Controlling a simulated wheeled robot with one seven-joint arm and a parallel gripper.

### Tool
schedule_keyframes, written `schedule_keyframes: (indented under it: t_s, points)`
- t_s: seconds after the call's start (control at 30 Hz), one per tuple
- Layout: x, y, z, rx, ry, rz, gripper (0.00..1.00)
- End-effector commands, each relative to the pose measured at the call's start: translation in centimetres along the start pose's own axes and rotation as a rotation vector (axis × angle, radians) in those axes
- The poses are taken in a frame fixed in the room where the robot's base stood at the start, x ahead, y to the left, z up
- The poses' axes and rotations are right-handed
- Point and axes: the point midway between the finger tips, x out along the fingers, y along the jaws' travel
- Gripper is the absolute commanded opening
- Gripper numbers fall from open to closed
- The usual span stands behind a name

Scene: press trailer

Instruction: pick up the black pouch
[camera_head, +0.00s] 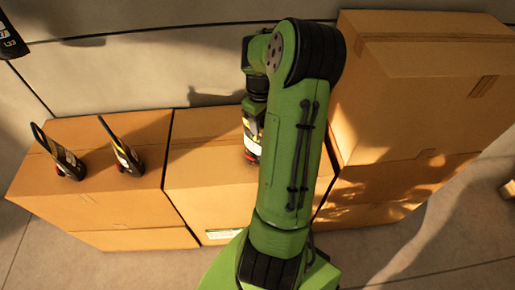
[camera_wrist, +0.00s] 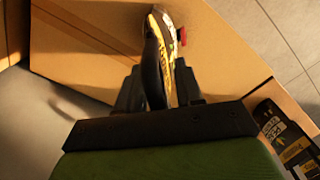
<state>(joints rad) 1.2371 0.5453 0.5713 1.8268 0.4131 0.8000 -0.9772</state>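A black pouch with yellow markings and a red piece (camera_wrist: 163,42) stands between the fingers of my gripper (camera_wrist: 157,90) in the wrist view. The fingers lie close along both its sides; whether they press on it is not clear. In the head view the pouch's pale label and red bottom (camera_head: 252,146) show beside my green arm, over the middle cardboard box (camera_head: 205,190). My gripper is mostly hidden there. Whether the pouch touches the box top cannot be told.
Two similar black pouches (camera_head: 66,158) (camera_head: 125,160) stand tilted on the left cardboard box (camera_head: 90,205). A taller box stack (camera_head: 410,95) stands right of my arm. A pale wall (camera_head: 150,65) is behind. Another dark labelled item (camera_wrist: 284,138) shows at the wrist view's lower right.

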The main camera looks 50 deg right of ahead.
Motion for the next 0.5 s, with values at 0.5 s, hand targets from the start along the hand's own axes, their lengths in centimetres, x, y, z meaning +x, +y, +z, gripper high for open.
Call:
schedule_keyframes:
  t_s: [0.5]
  points:
    - [0.80,0.01,-0.02,0.000,0.000,0.001,0.01]
